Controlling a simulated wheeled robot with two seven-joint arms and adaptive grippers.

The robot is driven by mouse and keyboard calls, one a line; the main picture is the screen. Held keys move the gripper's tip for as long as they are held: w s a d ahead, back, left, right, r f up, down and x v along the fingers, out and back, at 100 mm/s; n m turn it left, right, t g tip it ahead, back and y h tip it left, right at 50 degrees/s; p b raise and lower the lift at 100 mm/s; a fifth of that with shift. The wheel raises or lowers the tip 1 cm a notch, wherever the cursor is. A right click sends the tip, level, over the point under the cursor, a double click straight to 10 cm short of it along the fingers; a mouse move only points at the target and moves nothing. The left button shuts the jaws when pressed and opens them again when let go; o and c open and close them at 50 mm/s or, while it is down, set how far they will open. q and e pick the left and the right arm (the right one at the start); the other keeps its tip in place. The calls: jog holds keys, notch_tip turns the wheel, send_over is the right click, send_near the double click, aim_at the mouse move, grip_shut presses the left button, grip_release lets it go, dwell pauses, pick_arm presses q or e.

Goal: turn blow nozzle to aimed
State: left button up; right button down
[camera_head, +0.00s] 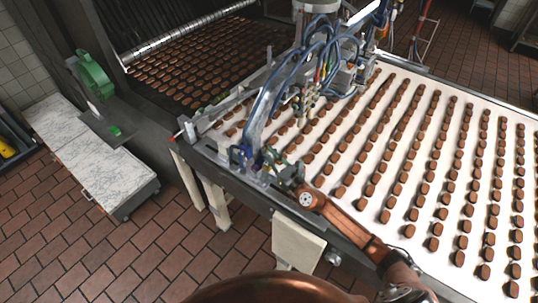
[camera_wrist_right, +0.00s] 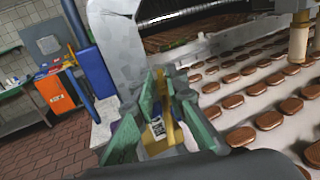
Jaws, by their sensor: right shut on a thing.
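My right gripper (camera_head: 272,165) is at the near left edge of the cookie conveyor, below a grey, partly see-through curved piece. In the right wrist view, its green fingers (camera_wrist_right: 160,115) are on both sides of a small yellow part with a black-and-white tag, which I take to be the blow nozzle (camera_wrist_right: 168,138). The gripper is shut on it. The nozzle's outlet and exact aim are hidden by the fingers. In the head view the nozzle is too small to make out. My left gripper is not in view.
The white conveyor (camera_head: 345,205) carries rows of brown cookies close to my right gripper. A depositor with blue hoses (camera_head: 318,50) stands over the belt. A marble-topped cabinet (camera_head: 95,160) is at left. The brick-tiled floor in front of it is clear.

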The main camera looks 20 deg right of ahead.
jog(key=c, duration=2.1)
grip_release()
jog(key=v, duration=1.2)
jog(key=shift+d+r, duration=0.1)
